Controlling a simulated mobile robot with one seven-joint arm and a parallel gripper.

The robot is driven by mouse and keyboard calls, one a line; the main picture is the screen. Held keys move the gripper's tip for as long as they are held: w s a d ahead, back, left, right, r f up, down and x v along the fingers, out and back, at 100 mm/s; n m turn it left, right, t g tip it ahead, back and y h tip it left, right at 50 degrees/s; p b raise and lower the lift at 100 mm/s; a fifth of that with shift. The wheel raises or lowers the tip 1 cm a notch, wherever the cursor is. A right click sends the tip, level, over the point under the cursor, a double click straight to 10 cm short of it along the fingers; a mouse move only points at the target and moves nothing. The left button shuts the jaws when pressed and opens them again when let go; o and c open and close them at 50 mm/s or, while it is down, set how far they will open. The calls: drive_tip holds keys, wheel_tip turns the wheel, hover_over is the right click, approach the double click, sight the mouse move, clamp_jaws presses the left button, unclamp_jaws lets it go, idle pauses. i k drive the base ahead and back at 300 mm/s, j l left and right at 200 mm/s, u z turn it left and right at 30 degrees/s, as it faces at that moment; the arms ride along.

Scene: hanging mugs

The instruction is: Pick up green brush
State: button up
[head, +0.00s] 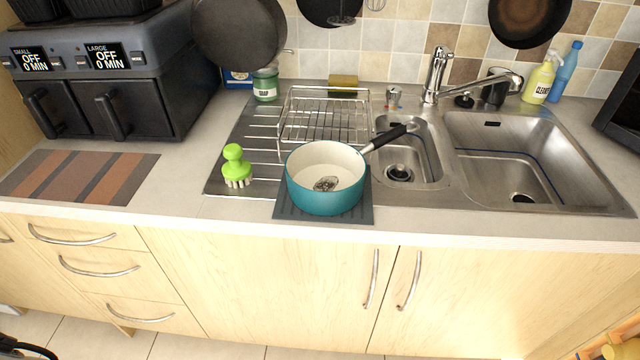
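The green brush (236,164) stands upright on the left part of the steel drainboard, bristles down and round knob up. It is left of a teal pot (318,199) and apart from it. Nothing covers the brush. I cannot make out my gripper's fingers in the head view. Only a dark shape shows at the bottom left corner, cut off by the frame, and I cannot tell what part it is. Nothing is seen touching the brush.
The pot sits on a dark mat (290,213), its handle toward the sink (540,150). A wire dish rack (325,115) stands behind. A striped mat (80,176) and black air fryer (105,85) are left. A pan (240,35) hangs above. Counter in front of the brush is clear.

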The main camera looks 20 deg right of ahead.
sight(238, 169)
drive_tip(key=i+j+z, duration=0.1)
drive_tip(key=j, duration=0.5)
drive_tip(key=i+j+z, duration=0.1)
drive_tip(key=j, duration=0.5)
drive_tip(key=i, duration=0.5)
